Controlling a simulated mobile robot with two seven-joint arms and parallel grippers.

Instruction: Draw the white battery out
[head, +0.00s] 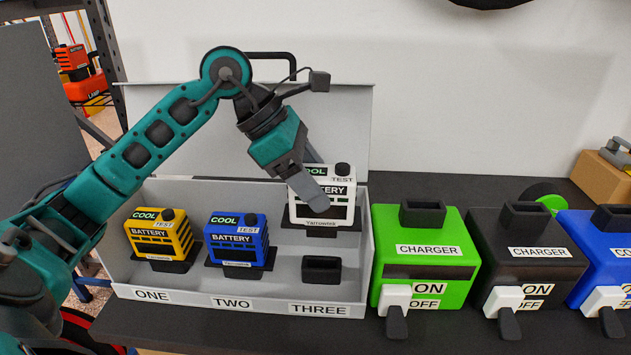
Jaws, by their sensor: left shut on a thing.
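The white battery (336,212) has a COOL label, a TEST label and a black knob on top. It is upright and raised above the black socket (321,270) at the place marked THREE. My left gripper (318,190) comes down from above and is shut on the white battery, covering part of its front. The light grey box (190,296) has places marked ONE, TWO and THREE. My right gripper is not in view.
A yellow battery (157,240) sits at ONE and a blue battery (237,244) at TWO. A green charger (421,272), a black charger (530,262) and a blue charger (591,243) stand in a row to the right. The box's raised back panel (340,120) stands behind.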

